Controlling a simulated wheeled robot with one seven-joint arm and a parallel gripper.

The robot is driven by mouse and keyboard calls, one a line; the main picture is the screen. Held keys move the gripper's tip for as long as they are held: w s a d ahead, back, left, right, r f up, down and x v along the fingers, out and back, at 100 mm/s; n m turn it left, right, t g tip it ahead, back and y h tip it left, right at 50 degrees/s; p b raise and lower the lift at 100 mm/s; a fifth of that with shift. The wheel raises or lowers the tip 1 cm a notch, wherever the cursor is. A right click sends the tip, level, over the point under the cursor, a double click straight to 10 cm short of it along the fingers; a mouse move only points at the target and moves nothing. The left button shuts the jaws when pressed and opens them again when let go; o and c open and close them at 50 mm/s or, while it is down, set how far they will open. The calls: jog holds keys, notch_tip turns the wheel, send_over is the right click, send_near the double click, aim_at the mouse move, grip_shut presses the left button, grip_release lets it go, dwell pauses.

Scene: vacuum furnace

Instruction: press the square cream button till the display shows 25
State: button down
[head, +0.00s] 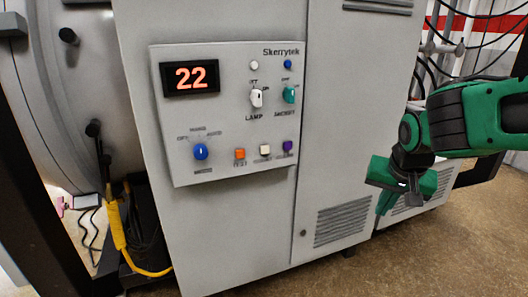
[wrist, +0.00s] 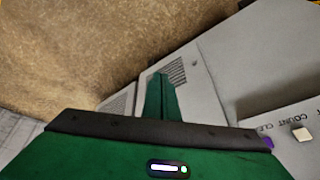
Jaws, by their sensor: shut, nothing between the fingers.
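The display (head: 190,77) on the grey control panel reads 22 in orange digits. The square cream button (head: 265,150) is in the panel's lower row, between an orange square button (head: 239,154) and a purple button (head: 288,146). In the wrist view the cream button (wrist: 301,133) shows at the right edge. My gripper (head: 383,212) is shut and empty, to the right of the panel and apart from it. Its shut fingers (wrist: 160,82) show in the middle of the wrist view, away from the cream button.
A blue knob (head: 200,152) sits at the panel's lower left. A white switch (head: 256,97) and a teal switch (head: 289,94) sit above the buttons, below small round white and blue pieces. A yellow cable (head: 117,225) hangs at left. The floor in front is clear.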

aim_at(265, 150)
jog(key=w+a+r+t+y, duration=0.1)
jog(key=w+a+r+t, duration=0.1)
jog(key=w+a, duration=0.4)
jog(key=w+a+r+t+y, duration=0.2)
jog(key=w+a, duration=0.4)
jog(key=a, duration=1)
jog(key=shift+w+a+r+n, duration=0.15)
jog(key=shift+a+r+n, duration=0.15)
jog(key=shift+a+r, duration=0.1)
jog(key=shift+w, duration=0.1)
jog(key=shift+w+a, duration=0.4)
jog(key=shift+w, duration=1)
jog(key=shift+w+a, duration=0.4)
jog(key=shift+w, duration=0.95)
jog(key=shift+w+a, duration=0.4)
jog(key=shift+w, duration=1)
jog(key=shift+w, duration=0.15)
jog(key=shift+w+a, duration=0.1)
jog(key=shift+w, duration=0.05)
